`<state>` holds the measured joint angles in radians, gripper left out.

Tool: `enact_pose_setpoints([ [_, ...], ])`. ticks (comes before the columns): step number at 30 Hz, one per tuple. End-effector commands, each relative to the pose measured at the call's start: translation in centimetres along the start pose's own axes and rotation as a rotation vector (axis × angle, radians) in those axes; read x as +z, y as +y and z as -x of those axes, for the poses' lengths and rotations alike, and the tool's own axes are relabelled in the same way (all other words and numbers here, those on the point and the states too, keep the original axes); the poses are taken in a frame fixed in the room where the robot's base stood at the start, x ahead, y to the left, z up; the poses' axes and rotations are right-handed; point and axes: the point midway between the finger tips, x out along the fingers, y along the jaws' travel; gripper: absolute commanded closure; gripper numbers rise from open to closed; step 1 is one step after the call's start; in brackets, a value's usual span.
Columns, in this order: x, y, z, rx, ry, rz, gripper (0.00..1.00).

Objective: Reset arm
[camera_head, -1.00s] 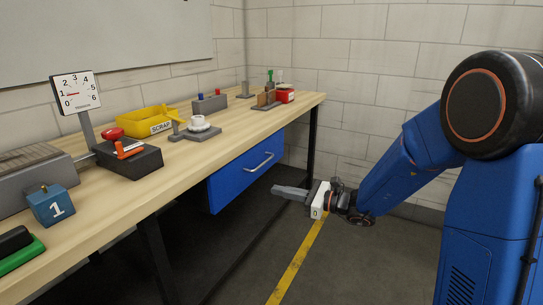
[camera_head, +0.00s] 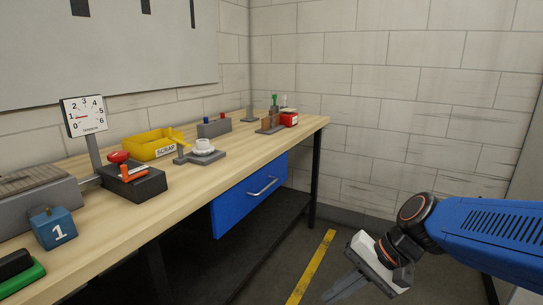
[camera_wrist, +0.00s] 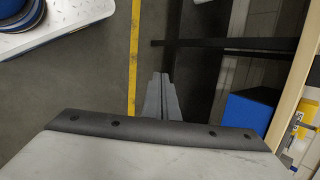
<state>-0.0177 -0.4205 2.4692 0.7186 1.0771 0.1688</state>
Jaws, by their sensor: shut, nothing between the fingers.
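My gripper (camera_head: 343,288) is at the lower right of the head view, over the grey floor and clear of the bench. Its fingers are together and hold nothing. In the wrist view my gripper (camera_wrist: 162,79) points away over the floor, with its fingers side by side and touching. My blue arm reaches in from the right edge of the head view. The wooden workbench (camera_head: 187,208) is to the left of the gripper, with open floor between them.
A blue drawer (camera_head: 235,208) hangs under the bench top. A yellow line (camera_head: 315,262) crosses the floor.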

Motion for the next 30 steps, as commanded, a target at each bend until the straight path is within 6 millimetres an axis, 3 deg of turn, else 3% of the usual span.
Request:
enact_pose_setpoints([
  [9,0.5,7.9,4.9,0.277,0.245,0.356,1.0],
  [15,0.1,11.4,8.2,0.439,0.372,0.526,1.0],
  [21,-0.1,12.9,9.9,0.521,0.431,0.603,1.0],
  [30,-0.1,13.1,10.1,0.532,0.436,0.612,1.0],
])
